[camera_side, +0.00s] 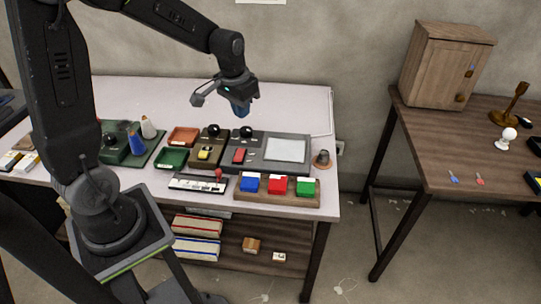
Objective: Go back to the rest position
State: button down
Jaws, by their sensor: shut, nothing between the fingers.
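My gripper (240,111) hangs from my black arm above the back part of the white table (325,190). It points down, its blue-tinted tip over the row of devices and apart from them. The fingers are small here and look closed, with nothing seen between them. No cloth can be made out in this view.
Below my gripper are a grey panel with a light screen (286,149), a green tray (173,158) and a block with blue, red and green buttons (277,185). A wooden cabinet (447,68) stands on the brown table (430,160) at right. A gap separates the tables.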

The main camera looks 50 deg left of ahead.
jog(key=s+d+r+m+t, duration=0.1)
jog(key=s+d+r+t, duration=0.1)
jog(key=s+d+r, duration=0.3)
jog(key=s+d+r+m+t, duration=0.1)
jog(key=s+d+r, duration=0.4)
jog(key=s, duration=0.6)
jog(key=shift+s+d+r+t+h, duration=0.2)
jog(key=shift+d+r+t+h, duration=0.15)
jog(key=shift+d, duration=0.55)
